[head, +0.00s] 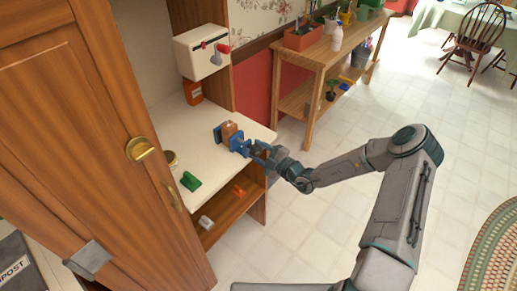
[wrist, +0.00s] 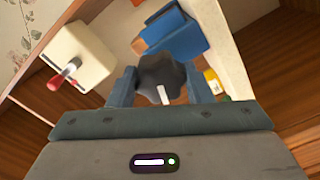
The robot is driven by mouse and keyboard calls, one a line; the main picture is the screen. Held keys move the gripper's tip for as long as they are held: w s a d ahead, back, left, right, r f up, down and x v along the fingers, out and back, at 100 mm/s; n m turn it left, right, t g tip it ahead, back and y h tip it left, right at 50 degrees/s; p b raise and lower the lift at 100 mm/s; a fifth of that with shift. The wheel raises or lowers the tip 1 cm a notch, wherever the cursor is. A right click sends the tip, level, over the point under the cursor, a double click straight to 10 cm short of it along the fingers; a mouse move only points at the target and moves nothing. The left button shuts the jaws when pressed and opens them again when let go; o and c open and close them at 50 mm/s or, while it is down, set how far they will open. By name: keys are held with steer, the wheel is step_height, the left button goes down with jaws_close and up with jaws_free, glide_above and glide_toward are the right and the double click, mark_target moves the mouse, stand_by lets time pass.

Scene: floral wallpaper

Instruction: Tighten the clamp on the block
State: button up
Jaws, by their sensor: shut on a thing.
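The blue clamp (head: 238,143) sits near the edge of the white counter, with the brown block (head: 229,130) between its jaws. In the wrist view the clamp's blue body (wrist: 178,40) is ahead of a dark lobed knob (wrist: 158,70) with a white mark. A small brown piece of the block (wrist: 139,46) shows beside the blue body. My gripper (head: 262,153) reaches the clamp from the right. In the wrist view its two fingers are on either side of the knob and shut on it. Whether the jaws press on the block is hard to tell.
A white box with a red-handled lever (head: 203,51) is mounted behind the counter (head: 208,158). A green object (head: 190,181) lies near the counter's front. An open shelf below holds small items. A tall wooden cabinet (head: 75,130) stands at the left.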

steer(key=m+p, duration=0.1)
steer(key=m, duration=0.4)
steer(key=shift+m, duration=0.4)
stand_by(0.4)
steer(key=o, duration=1)
steer(key=shift+d, duration=0.1)
steer(key=b+v, duration=0.3)
steer(key=v, duration=1)
steer(key=shift+s+d, duration=0.2)
steer(key=shift+d, duration=0.05)
